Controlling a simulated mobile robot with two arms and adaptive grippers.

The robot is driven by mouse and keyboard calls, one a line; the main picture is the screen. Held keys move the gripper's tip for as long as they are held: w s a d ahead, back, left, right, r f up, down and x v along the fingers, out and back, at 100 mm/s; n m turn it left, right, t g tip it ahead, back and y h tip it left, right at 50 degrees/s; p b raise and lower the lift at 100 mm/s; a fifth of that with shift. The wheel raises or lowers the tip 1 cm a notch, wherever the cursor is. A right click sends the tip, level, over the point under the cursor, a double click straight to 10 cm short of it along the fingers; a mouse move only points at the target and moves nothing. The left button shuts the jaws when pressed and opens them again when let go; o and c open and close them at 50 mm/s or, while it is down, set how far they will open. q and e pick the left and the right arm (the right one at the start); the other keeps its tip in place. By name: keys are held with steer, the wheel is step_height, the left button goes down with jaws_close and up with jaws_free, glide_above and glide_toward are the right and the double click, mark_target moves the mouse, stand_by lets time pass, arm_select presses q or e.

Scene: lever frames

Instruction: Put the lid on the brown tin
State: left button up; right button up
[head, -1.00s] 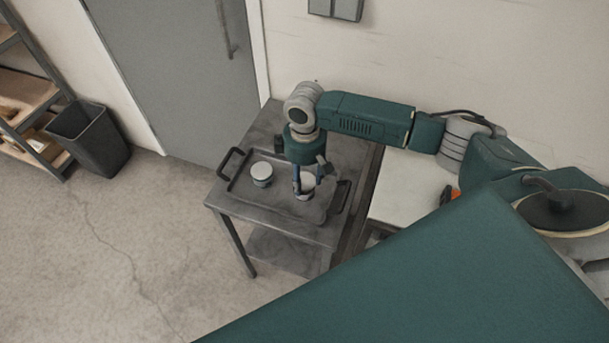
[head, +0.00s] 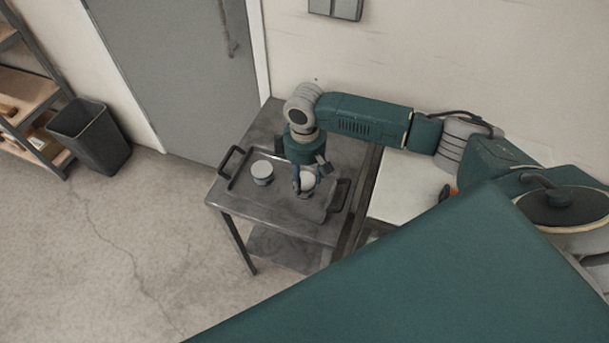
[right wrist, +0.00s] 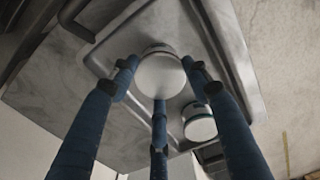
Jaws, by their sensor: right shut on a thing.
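My right gripper (head: 308,184) points down over the tray, and its blue fingers are shut around a pale round lid (right wrist: 160,76). The lid also shows between the fingers in the head view (head: 308,181). A narrow brownish-grey edge shows beside the lid in the right wrist view; I cannot tell whether it is the brown tin or whether the lid is seated on it. A second round tin (head: 262,173) with a pale top and a dark band stands apart to the left; it also shows in the right wrist view (right wrist: 199,122). My left gripper is not in view.
The dark tray (head: 285,211) with raised handles lies on a grey metal table (head: 225,205). A pale worktop (head: 405,190) is to the right. A black bin (head: 92,137) and shelving (head: 30,95) stand at the left. The tray's front part is clear.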

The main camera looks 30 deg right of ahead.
steer(key=shift+f+p, duration=0.35)
steer(key=shift+p, duration=0.3)
stand_by(0.8)
steer(key=o, duration=1)
step_height(320, 180, up, 5)
steer(key=p, duration=0.5)
steer(key=shift+p, duration=0.4)
steer(key=shift+r+p, duration=0.5)
steer(key=shift+r, duration=0.5)
